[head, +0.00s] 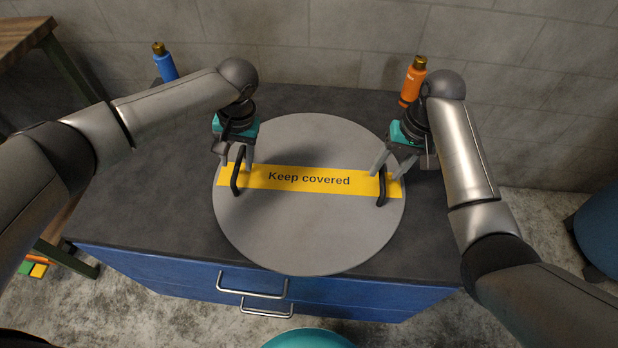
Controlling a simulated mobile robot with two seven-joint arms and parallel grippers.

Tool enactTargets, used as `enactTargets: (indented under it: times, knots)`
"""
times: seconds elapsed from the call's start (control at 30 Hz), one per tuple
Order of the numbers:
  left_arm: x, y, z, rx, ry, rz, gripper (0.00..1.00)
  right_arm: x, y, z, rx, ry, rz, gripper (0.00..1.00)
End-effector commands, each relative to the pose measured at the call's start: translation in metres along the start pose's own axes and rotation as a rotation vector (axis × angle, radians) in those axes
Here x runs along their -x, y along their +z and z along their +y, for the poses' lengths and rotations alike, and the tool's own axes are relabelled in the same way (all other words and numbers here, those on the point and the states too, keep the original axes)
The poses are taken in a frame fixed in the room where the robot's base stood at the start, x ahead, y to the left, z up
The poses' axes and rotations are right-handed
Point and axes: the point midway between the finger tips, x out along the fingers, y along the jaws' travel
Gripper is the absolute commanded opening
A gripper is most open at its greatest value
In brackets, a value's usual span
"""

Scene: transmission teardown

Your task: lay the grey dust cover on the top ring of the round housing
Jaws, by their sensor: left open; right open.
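The grey dust cover (300,230) is a large round disc with a yellow "Keep covered" label and two black handles. It lies flat over the middle of the dark worktop, its front rim reaching about the worktop's front edge. My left gripper (236,163) is open, its fingers around or beside the left handle (236,178). My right gripper (393,168) is open, its fingers close to the right handle (382,188); I cannot tell if they touch it. The round housing is not visible; I cannot tell whether it is under the cover.
The dark worktop (150,205) tops a blue drawer cabinet (190,277) and is bare left of the cover. A blue bottle (165,64) stands at the back left, an orange bottle (413,82) at the back right, near my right arm. A grey block wall is behind.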

Motion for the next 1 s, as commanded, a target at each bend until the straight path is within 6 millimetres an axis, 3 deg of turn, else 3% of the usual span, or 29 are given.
enactTargets:
  times: [0.23, 0.63, 1.0]
  knots:
    - [-0.03, 0.0, 0.0, 0.0, 0.0, -0.001, 0.52, -0.03, 0.001, 0.0, 0.0, 0.001, -0.002, 0.51]
    - [-0.036, 0.0, 0.0, 0.0, 0.0, 0.001, 0.52, -0.036, 0.0, 0.0, 0.0, 0.0, 0.0, 0.51]
    - [-0.036, 0.0, 0.0, 0.0, 0.0, 0.0, 0.12, -0.036, 0.0, 0.0, 0.0, 0.0, 0.0, 0.11]
